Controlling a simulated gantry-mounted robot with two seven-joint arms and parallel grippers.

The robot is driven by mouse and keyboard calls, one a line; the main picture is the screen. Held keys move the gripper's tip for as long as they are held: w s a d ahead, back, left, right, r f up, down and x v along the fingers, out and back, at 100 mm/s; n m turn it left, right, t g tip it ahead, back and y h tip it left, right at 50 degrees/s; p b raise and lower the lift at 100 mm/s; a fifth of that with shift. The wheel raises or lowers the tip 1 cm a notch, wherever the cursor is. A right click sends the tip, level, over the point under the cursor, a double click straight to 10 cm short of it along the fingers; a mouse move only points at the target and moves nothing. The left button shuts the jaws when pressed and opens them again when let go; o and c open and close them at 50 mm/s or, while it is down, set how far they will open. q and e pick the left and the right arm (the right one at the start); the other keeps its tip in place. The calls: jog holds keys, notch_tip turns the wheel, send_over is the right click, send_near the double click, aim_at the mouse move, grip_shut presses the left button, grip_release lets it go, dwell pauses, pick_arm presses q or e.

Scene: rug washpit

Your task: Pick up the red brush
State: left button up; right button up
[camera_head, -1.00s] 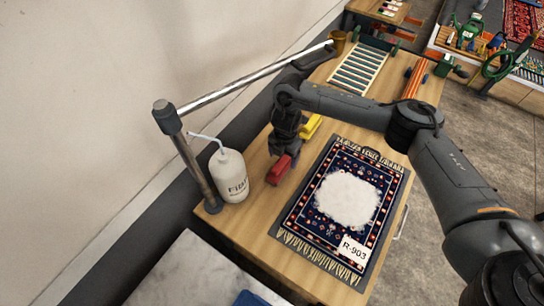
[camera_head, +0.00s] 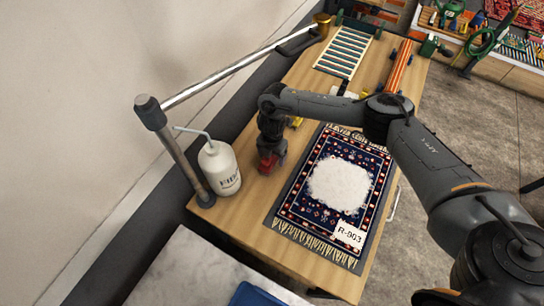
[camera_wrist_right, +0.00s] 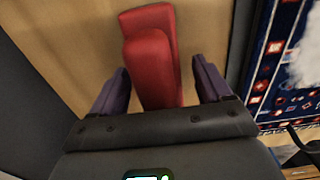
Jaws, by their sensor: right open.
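The red brush (camera_head: 267,164) lies on the wooden table, between the white bottle and the rug. In the right wrist view the red brush (camera_wrist_right: 152,58) runs up from between my two fingers. My right gripper (camera_head: 270,152) is over the brush, pointing down, and hides much of it. In the right wrist view my right gripper (camera_wrist_right: 157,88) is open, with one finger on each side of the brush and a gap visible at each side. My left gripper is not in view.
A white bottle (camera_head: 220,168) stands left of the brush beside a metal post (camera_head: 176,150). A patterned rug (camera_head: 296,205) with white foam and an R-903 tag lies to the right. A yellow thing (camera_head: 297,122) is partly hidden behind my arm.

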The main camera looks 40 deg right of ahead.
jog(key=shift+c, duration=0.4)
jog(key=c, duration=1.2)
jog(key=shift+o, duration=0.2)
jog(key=shift+r, duration=0.2)
jog(key=shift+r, duration=0.65)
notch_tip(320, 180, up, 2)
jog(key=shift+w+r, duration=0.1)
jog(key=shift+r, duration=0.15)
jog(key=s+d+r+p, duration=0.1)
jog(key=s+d+r, duration=0.6)
jog(key=s, duration=0.1)
jog(key=shift+s+d+p, duration=0.4)
